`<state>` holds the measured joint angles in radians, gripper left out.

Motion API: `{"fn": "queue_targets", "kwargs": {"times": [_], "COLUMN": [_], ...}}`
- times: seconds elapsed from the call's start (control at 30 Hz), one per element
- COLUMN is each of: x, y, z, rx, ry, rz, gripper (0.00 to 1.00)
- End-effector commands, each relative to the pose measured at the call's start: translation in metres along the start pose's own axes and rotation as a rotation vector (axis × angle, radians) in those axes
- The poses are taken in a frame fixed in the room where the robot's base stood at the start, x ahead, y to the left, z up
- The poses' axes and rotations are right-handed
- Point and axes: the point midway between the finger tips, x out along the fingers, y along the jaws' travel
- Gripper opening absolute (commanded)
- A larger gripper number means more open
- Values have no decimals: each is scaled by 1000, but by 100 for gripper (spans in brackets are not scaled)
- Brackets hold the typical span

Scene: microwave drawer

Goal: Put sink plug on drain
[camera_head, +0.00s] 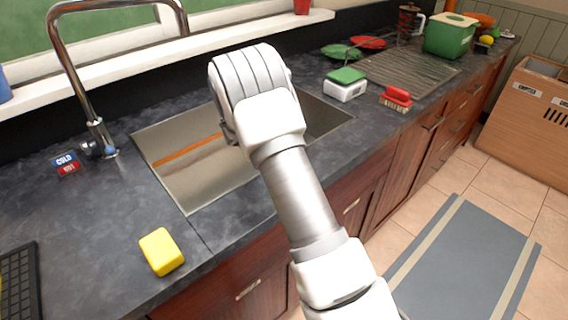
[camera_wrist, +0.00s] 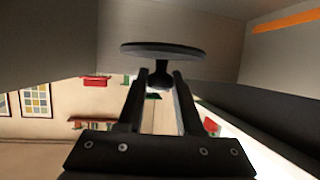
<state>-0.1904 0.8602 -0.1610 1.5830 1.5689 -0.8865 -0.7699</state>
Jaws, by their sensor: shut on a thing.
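The sink plug (camera_wrist: 163,50), a dark round disc with a short knob, shows in the wrist view. My gripper (camera_wrist: 161,84) is shut on the knob, with the disc beyond the fingertips. In the head view my arm reaches over the steel sink (camera_head: 185,178), and my wrist hides the fingers and the plug.
A faucet (camera_head: 70,60) curves up behind the sink at left. A yellow sponge (camera_head: 161,251) lies on the front counter. A white-and-green box (camera_head: 345,86) and a red brush (camera_head: 396,97) stand right of the sink. An orange strip (camera_head: 188,149) shows in the sink.

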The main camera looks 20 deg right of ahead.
Motion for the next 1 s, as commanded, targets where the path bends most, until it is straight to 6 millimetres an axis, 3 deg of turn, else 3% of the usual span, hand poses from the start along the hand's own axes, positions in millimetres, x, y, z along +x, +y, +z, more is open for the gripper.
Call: {"fn": "queue_targets", "kwargs": {"times": [0.03, 0.33, 0.53, 1.0], "x": [6, 16, 30, 49], "y": [0, 0, 0, 0], "z": [14, 39, 74, 118], "rx": [0, -1, -2, 1], "ry": [1, 0, 0, 1], "rz": [-1, 0, 0, -1], "gripper": [0, 0, 0, 0]}}
